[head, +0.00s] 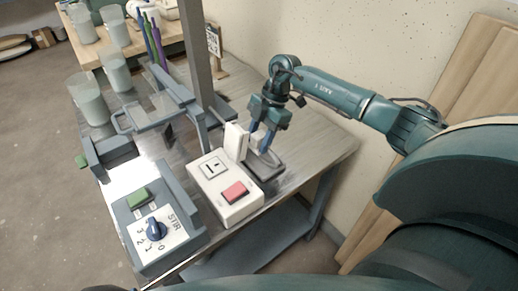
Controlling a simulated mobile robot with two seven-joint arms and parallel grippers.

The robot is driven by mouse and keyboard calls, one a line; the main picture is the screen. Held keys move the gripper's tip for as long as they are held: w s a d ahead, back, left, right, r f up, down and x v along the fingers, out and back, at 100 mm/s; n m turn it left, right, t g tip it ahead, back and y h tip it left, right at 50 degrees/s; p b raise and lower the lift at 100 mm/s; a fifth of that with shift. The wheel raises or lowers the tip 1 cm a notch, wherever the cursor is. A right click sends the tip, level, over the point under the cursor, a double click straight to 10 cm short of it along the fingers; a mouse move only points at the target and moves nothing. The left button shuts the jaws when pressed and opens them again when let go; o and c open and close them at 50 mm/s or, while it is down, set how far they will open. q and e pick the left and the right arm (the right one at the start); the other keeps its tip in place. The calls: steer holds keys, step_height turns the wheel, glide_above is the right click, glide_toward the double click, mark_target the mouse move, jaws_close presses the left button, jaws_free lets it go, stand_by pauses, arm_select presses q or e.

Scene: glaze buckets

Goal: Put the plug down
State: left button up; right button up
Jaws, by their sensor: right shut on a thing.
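My right gripper (262,143) reaches in from the right and points down at the back right of the switch box. It is shut on the plug (268,156), a small pale piece mostly hidden by the fingers. The plug is low over a dark grey rest (266,172) on the table; I cannot tell whether it touches. The white switch box (225,205) stands just left of the rest, with a socket plate, a red button (235,191) and a raised white flap (236,142). My left gripper is not in view.
A grey control box (158,232) with a green button and blue STIR knob stands front left. A grey clamp frame, a post (197,65) and translucent buckets (91,99) stand further left. The metal table (308,148) is clear right of the gripper, up to the wall.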

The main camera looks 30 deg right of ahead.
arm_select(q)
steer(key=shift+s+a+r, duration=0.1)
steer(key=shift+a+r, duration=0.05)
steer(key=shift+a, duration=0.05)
arm_select(e)
steer(key=shift+f, duration=2)
steer(key=shift+f, duration=0.1)
steer(key=o, duration=0.9)
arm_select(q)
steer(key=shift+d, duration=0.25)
arm_select(e)
steer(key=v, duration=1.2)
arm_select(q)
steer(key=shift+p, duration=0.3)
